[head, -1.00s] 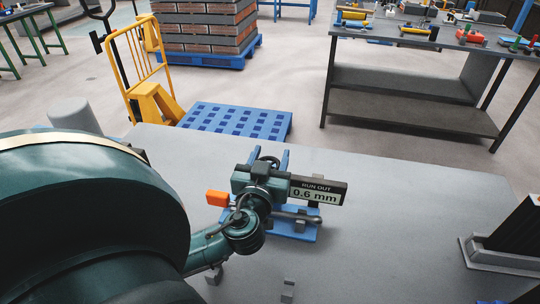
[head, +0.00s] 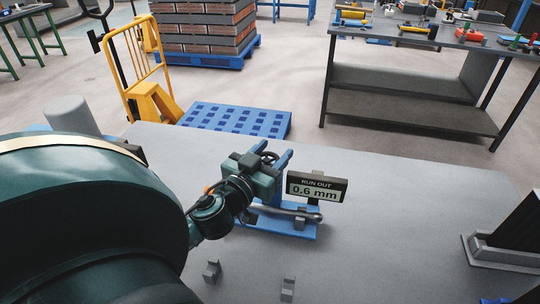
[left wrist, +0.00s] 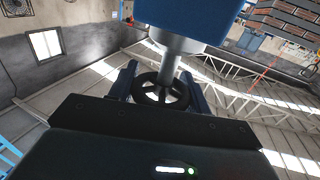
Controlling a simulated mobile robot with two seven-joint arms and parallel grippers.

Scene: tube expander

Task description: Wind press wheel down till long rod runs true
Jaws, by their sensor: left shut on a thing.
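The press (head: 302,228) has a blue base and stands on the grey table. Its dark spoked wheel (head: 268,157) shows partly behind my wrist in the head view, and in the left wrist view (left wrist: 160,90) below a grey screw (left wrist: 173,60). My left gripper (head: 274,154) is shut on the wheel, its blue fingers on either side of the rim. The long grey rod (head: 295,213) lies across the press; its left part is hidden by my arm. The run out display (head: 316,189) reads 0.6 mm. My right gripper is out of view.
Small grey blocks (head: 288,289) stand on the table (head: 400,230) in front of the press. A dark fixture (head: 515,240) stands at the right edge. The table between is clear. A blue pallet (head: 235,119) and workbench (head: 410,105) stand beyond.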

